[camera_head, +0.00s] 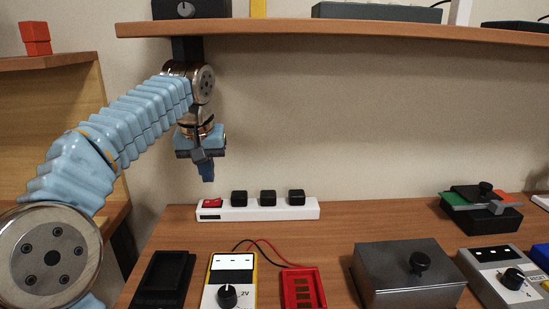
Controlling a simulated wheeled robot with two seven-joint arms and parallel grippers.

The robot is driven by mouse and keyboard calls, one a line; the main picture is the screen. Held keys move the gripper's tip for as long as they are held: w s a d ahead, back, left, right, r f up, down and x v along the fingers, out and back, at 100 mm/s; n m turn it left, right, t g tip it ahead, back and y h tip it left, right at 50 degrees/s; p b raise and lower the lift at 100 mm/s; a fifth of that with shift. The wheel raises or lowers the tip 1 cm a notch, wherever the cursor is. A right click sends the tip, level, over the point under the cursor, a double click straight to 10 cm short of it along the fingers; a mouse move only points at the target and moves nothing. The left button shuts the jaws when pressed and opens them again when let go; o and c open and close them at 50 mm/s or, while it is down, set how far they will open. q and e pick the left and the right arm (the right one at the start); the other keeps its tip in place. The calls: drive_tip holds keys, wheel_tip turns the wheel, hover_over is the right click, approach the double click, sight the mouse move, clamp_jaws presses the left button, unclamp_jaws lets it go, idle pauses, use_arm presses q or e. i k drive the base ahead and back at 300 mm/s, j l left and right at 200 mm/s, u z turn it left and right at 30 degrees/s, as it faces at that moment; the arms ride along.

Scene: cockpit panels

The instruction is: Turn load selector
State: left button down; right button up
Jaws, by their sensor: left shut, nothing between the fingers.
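My left gripper (207,172) hangs fingers down below the upper shelf, shut and empty, above the left end of the power strip and touching nothing. My right gripper is out of view. No label marks a load selector, so I cannot tell which knob it is. A yellow-edged multimeter (218,277) with a black dial (228,296) lies at the front left. A dark grey box (390,285) bears a black knob (419,262). A dark box (187,10) on the shelf also has a knob.
A white power strip (258,214) with a red switch and black plugs lies at the table's back. A black tray (162,280) and a red module (300,287) lie in front. The shelf (330,33) overhangs my arm. The table between strip and grey box is clear.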

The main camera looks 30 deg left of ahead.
sight(512, 279)
drive_tip(key=k+l, duration=0.75)
drive_tip(key=l, duration=0.25)
drive_tip(key=k+l, duration=0.4)
drive_tip(key=l, duration=0.1)
